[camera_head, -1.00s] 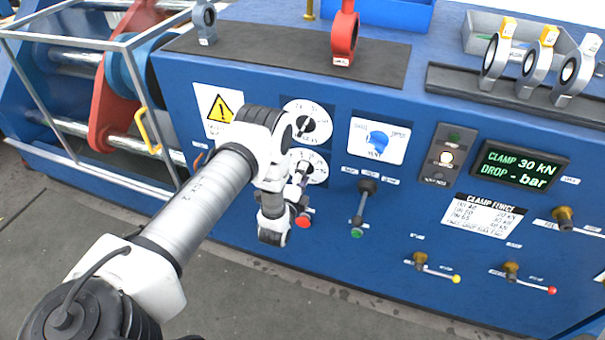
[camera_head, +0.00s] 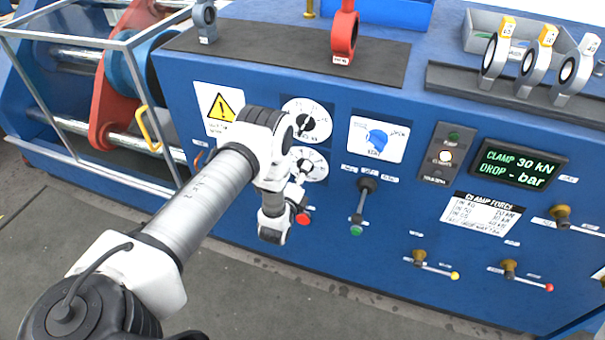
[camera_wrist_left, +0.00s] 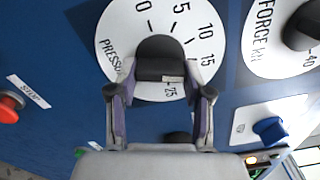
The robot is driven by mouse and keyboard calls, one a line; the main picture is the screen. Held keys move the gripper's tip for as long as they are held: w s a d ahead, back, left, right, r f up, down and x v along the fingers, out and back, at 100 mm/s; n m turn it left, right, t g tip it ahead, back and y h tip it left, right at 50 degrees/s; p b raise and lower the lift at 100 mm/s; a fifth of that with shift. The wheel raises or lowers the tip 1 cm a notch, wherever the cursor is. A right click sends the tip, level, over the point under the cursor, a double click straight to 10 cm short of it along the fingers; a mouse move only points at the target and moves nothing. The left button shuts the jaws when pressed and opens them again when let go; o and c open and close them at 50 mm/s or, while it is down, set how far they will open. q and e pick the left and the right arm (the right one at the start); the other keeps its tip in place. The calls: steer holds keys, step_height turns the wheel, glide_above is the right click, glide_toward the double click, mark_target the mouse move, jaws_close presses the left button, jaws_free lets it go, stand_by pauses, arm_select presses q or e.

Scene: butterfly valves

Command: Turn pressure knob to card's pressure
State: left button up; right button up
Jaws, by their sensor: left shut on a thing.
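The pressure dial (camera_head: 314,165) is the lower white dial on the blue front panel, partly hidden by my left arm. In the left wrist view it shows (camera_wrist_left: 118,27) with marks from 0 through 5, 10 and 15 to 25. Its dark pressure knob (camera_wrist_left: 160,57) sits between the fingers of my left gripper (camera_wrist_left: 160,80), which is shut on it. The gripper (camera_head: 298,185) also shows in the head view. I cannot tell the knob's exact setting. A clamp force card (camera_head: 482,215) is on the panel; its small print is hard to read. My right gripper is not in view.
The force dial (camera_head: 307,120) is just above. A red stop button (camera_head: 303,218) is close below the gripper. A lever (camera_head: 363,203) stands to the right. The display (camera_head: 517,165) reads CLAMP 30 kN, DROP - bar. Valves stand on top.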

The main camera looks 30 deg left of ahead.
arm_select(q)
steer(key=o, duration=1.2)
steer(key=shift+d, duration=0.1)
steer(key=shift+c, duration=0.2)
steer(key=v, duration=0.7)
steer(key=shift+s, duration=0.2)
